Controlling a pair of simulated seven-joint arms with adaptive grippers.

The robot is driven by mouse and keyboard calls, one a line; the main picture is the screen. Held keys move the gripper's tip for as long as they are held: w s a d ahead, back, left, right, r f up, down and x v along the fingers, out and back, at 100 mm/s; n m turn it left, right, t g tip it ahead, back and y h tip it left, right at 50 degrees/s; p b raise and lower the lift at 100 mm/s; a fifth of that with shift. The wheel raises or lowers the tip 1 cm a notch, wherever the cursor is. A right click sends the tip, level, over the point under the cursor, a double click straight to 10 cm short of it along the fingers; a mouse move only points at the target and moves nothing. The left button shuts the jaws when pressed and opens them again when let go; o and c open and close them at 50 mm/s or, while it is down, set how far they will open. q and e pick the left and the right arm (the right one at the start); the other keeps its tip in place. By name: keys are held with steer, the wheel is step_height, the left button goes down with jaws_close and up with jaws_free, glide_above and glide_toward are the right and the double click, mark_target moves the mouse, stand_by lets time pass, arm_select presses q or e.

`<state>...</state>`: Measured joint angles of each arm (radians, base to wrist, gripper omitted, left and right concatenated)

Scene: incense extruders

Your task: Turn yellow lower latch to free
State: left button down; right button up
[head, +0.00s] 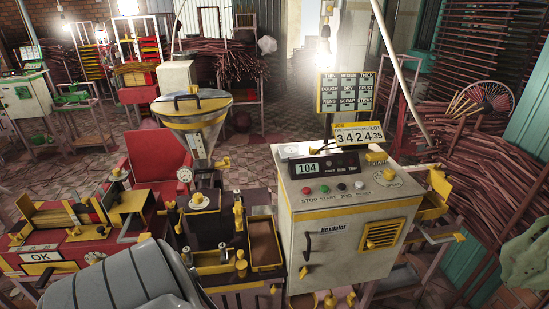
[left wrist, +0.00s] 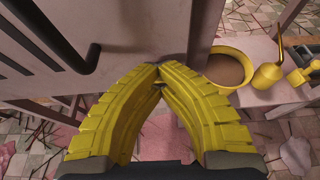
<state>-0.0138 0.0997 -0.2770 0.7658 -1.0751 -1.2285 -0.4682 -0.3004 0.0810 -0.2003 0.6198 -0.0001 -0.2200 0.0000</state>
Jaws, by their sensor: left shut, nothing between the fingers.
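The pale machine cabinet (head: 340,225) stands right of centre in the head view, with a black door handle (head: 308,247) on its front. A small yellow latch (head: 303,272) sits low on the cabinet's left front edge; its setting is too small to tell. In the left wrist view, my left gripper (left wrist: 159,74) is shut and empty, its yellow fingertips together in front of the cabinet's lower edge. The handle also shows there (left wrist: 92,58). No latch is clearly visible in that view; the fingers may hide it. My right gripper is not in view.
A yellow bowl (left wrist: 232,68) with brown contents and a yellow bottle (left wrist: 268,76) stand just right of my left fingertips. A dark bench with a yellow-rimmed tray (head: 264,245) and a funnel hopper (head: 195,115) stands left of the cabinet.

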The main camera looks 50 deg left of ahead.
arm_select(q)
steer(key=shift+a, duration=0.1)
steer(key=shift+s+a+n+t+h, duration=0.1)
steer(key=shift+a+n+t+h, duration=0.1)
steer(key=shift+n+t, duration=0.75)
steer(key=shift+s+a+n+t+h, duration=0.15)
steer(key=shift+n+t, duration=0.3)
steer(key=shift+n, duration=0.9)
steer(key=shift+d, duration=0.1)
steer(key=c, duration=2.1)
jaws_free()
steer(key=o, duration=1.1)
steer(key=shift+o, duration=0.2)
steer(key=v, duration=1.2)
steer(key=shift+s, duration=0.1)
